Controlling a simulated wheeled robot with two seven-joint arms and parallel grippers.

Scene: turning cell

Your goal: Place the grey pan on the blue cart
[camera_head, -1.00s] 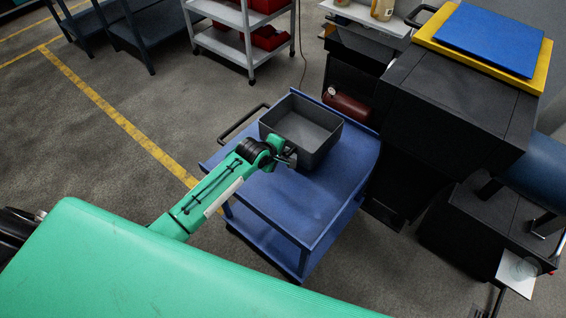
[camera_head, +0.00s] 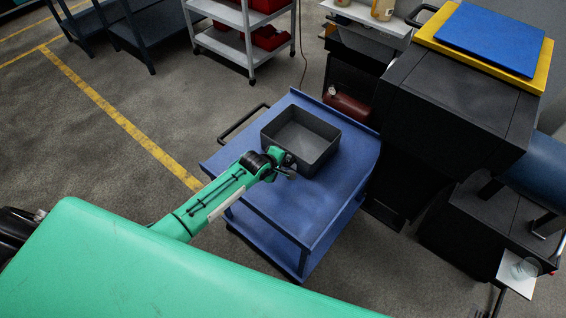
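The grey pan (camera_head: 316,165) is an open rectangular box on the top shelf of the blue cart (camera_head: 310,212), towards its back. It looks level and appears to rest on the shelf. My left gripper (camera_head: 289,169) is at the pan's near left wall, close against it. The fingers are small and dark here, so I cannot tell whether they still grip the wall or stand apart from it. My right gripper is out of view.
A black machine (camera_head: 450,105) with a yellow and blue top stands right of the cart. A grey shelf trolley (camera_head: 240,45) with red bins is behind. The front of the cart's top is clear. Open floor lies to the left.

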